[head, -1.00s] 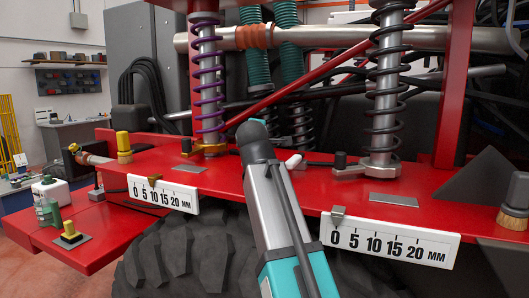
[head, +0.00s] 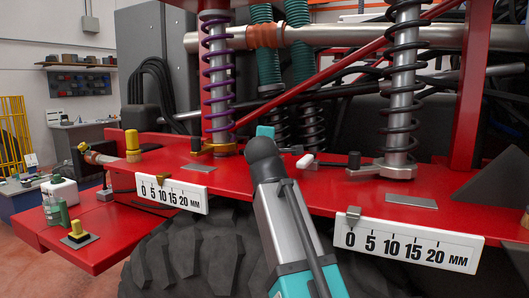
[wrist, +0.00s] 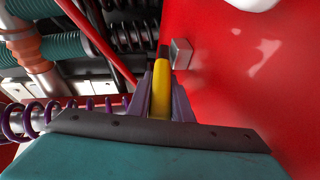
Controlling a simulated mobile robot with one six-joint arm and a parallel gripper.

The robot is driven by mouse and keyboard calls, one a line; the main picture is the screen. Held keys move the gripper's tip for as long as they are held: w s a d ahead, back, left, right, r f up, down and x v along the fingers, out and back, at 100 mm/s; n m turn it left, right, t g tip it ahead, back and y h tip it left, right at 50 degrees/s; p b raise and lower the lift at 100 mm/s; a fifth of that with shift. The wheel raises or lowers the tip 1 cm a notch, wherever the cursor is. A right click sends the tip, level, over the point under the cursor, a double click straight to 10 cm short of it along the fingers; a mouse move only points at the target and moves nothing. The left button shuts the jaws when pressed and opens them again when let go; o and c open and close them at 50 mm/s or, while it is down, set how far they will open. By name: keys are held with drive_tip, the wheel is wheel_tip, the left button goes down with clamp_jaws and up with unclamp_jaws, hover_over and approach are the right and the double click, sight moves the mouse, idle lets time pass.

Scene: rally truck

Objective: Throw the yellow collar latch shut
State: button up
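The yellow collar latch sits at the foot of the purple coil spring, where its gold collar (head: 213,147) shows in the head view. In the wrist view its yellow lever (wrist: 160,85), dark at the far tip, lies between the fingers of my gripper (wrist: 165,92). The fingers flank the lever closely on both sides with no clear gap, so they look shut on it. In the head view, my arm's dark wrist joint hides the fingers and lever. A teal part of my gripper's body shows just above that joint.
A small grey block (wrist: 180,53) stands by the lever tip on the red deck. The purple spring (wrist: 35,118) is close on the left. A white handle (head: 305,160) and a black-coiled shock (head: 403,90) stand to the right. A red diagonal bar (head: 310,80) crosses behind.

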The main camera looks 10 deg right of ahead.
drive_tip(key=o, duration=0.4)
drive_tip(key=shift+d, duration=0.15)
drive_tip(key=shift+s, duration=0.1)
drive_tip(key=b+v, duration=0.1)
drive_tip(key=v, duration=1.2)
drive_tip(key=shift+s+a+b, duration=0.2)
drive_tip(key=shift+a+b, duration=0.1)
drive_tip(key=shift+b, duration=0.05)
drive_tip(key=shift+s, duration=0.1)
